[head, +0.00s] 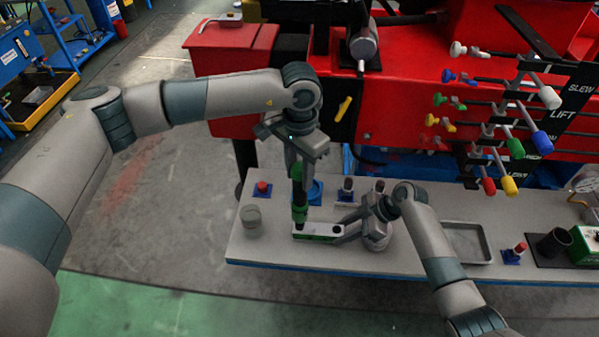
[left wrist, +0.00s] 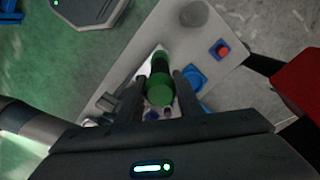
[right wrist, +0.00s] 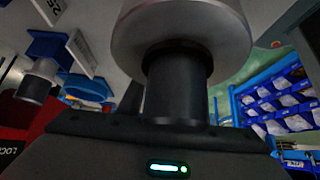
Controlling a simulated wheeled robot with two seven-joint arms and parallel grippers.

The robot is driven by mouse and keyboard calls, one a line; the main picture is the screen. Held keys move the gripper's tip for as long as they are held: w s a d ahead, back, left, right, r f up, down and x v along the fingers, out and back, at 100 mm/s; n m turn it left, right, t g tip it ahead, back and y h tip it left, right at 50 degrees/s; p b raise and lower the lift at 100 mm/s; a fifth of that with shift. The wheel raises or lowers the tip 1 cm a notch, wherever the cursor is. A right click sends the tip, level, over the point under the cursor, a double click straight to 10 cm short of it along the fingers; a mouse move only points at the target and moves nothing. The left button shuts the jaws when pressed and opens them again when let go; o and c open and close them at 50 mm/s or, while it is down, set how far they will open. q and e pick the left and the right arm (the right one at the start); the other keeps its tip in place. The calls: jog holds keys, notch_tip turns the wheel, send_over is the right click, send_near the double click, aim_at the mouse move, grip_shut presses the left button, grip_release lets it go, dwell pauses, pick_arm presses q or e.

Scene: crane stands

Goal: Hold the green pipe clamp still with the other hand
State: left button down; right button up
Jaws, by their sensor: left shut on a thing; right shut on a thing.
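The green pipe clamp (head: 318,239), a low block with a pale top and green side, lies near the front edge of the bench. My left gripper (head: 297,172) is above, pointing down, shut on an upright green-and-black tool (head: 299,212). The tool's lower end meets the left part of the clamp; its exact contact is unclear. In the left wrist view the green tool end (left wrist: 159,92) sits between the fingers. In the right wrist view a grey cylinder (right wrist: 180,35) hides the clamp.
A red crane body with coloured levers (head: 515,148) stands behind.

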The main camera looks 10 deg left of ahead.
pick_arm(q)
jog(key=shift+r, duration=0.15)
dwell(0.3)
jog(key=shift+r, duration=2.5)
pick_arm(e)
jog(key=o, duration=1.3)
jog(key=shift+d+r, duration=0.1)
jog(key=v, duration=1.1)
jog(key=shift+w+d+r, duration=0.1)
jog(key=shift+d+r, duration=0.15)
jog(key=shift+f, duration=0.1)
